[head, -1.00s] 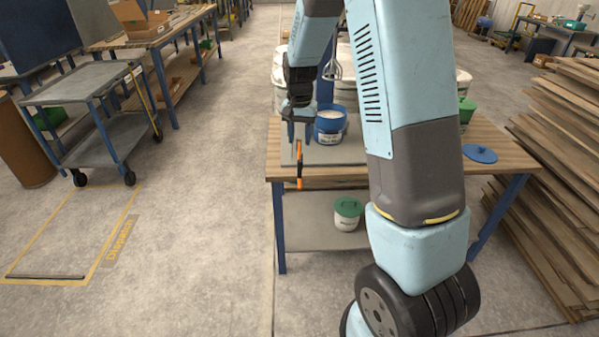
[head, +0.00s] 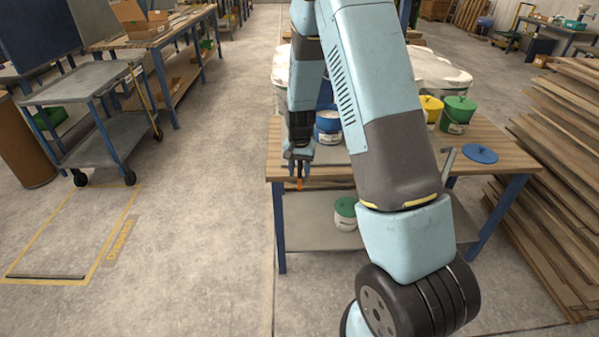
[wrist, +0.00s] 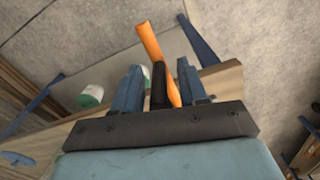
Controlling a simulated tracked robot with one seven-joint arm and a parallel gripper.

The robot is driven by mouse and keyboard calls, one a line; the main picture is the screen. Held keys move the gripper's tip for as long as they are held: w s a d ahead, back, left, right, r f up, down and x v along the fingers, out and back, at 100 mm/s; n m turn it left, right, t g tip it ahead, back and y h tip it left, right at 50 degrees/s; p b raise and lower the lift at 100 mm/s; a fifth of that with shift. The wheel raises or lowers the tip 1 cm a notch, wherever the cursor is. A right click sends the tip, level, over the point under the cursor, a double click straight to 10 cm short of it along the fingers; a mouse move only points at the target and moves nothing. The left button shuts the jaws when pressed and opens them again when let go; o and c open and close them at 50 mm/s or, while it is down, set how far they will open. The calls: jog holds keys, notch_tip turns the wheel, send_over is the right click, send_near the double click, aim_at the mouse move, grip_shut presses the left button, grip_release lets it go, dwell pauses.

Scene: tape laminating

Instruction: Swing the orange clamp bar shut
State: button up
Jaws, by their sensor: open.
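The orange clamp bar (head: 299,183) shows in the head view as a small upright piece at the table's front left edge, just under my gripper, which hides its upper part. In the wrist view the orange clamp bar (wrist: 153,45) runs slantwise into the gap between my fingers, with a dark upright part beside it. My gripper (head: 298,160) is open and points down. In the wrist view the gripper's two blue fingers (wrist: 157,68) stand apart, one on each side of the bar. I cannot tell whether either finger touches it.
The wooden table (head: 498,150) bears a blue tub (head: 328,126), a green-lidded tub (head: 458,113), a yellow-lidded tub (head: 431,108) and a blue lid (head: 480,154). Another green-lidded tub (head: 346,212) stands on the lower shelf.

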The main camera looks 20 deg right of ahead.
jog(key=shift+f, duration=0.4)
grip_shut()
dwell(0.4)
